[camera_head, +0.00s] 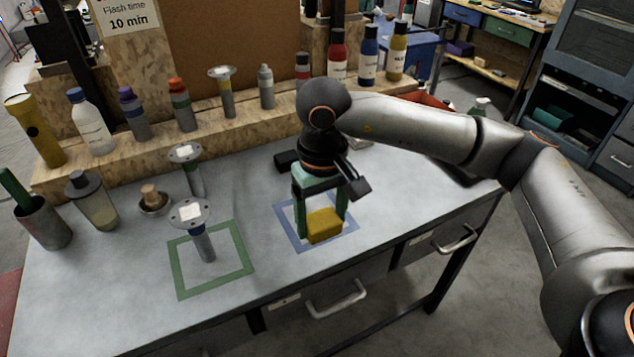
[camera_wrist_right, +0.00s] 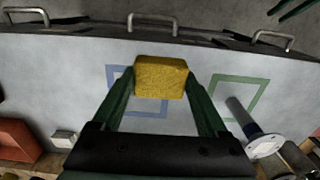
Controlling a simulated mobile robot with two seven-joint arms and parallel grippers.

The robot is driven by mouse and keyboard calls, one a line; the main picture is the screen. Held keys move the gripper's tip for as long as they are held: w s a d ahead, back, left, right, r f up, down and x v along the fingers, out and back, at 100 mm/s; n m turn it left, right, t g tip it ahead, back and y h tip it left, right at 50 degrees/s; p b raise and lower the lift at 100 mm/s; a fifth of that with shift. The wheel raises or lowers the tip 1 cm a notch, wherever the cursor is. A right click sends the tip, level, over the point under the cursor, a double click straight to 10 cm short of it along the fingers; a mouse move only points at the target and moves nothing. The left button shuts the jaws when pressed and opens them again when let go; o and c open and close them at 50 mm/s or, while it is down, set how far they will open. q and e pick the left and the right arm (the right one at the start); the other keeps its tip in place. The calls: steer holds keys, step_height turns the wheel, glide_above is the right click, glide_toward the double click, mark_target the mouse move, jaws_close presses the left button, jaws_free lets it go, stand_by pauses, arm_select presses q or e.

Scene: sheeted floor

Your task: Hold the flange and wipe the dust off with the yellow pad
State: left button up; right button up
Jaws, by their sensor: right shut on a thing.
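A flange (camera_head: 190,213) with a round grey disc on a stem stands inside the green square outline, a white patch on its disc. A similar flange (camera_head: 185,153) stands behind it. In the right wrist view one flange (camera_wrist_right: 264,144) shows at the lower right. My right gripper (camera_head: 322,222) is shut on the yellow pad (camera_head: 324,228), over the blue square outline. The pad (camera_wrist_right: 160,77) sits between the green fingers in the right wrist view; any gap beneath it is unclear. Green finger-like tips, seemingly my left gripper (camera_wrist_right: 283,12), show at the top right corner there.
A wooden ledge (camera_head: 240,110) with bottles and another disc-topped piece (camera_head: 221,74) runs along the back. A cup (camera_head: 42,221), a bottle (camera_head: 92,200) and a small bowl (camera_head: 153,202) stand at the left. The front of the table is clear.

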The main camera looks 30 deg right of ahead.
mark_target(332, 230)
step_height(332, 230, up, 4)
steer(key=shift+a+p, duration=0.1)
steer(key=shift+p, duration=1.05)
steer(key=shift+r, duration=0.1)
arm_select(q)
steer(key=shift+s+a+r, duration=0.35)
steer(key=shift+s+r, duration=0.05)
steer(key=shift+r, duration=0.2)
steer(key=shift+s+a+r, duration=0.35)
steer(key=shift+r, duration=0.25)
arm_select(e)
steer(key=shift+f, duration=0.2)
steer(key=s+f, duration=0.1)
steer(key=s, duration=0.1)
steer(key=s+f, duration=0.1)
steer(key=s, duration=0.1)
steer(key=shift+f, duration=0.35)
arm_select(q)
steer(key=shift+w+d+r, duration=0.1)
steer(key=shift+d, duration=0.1)
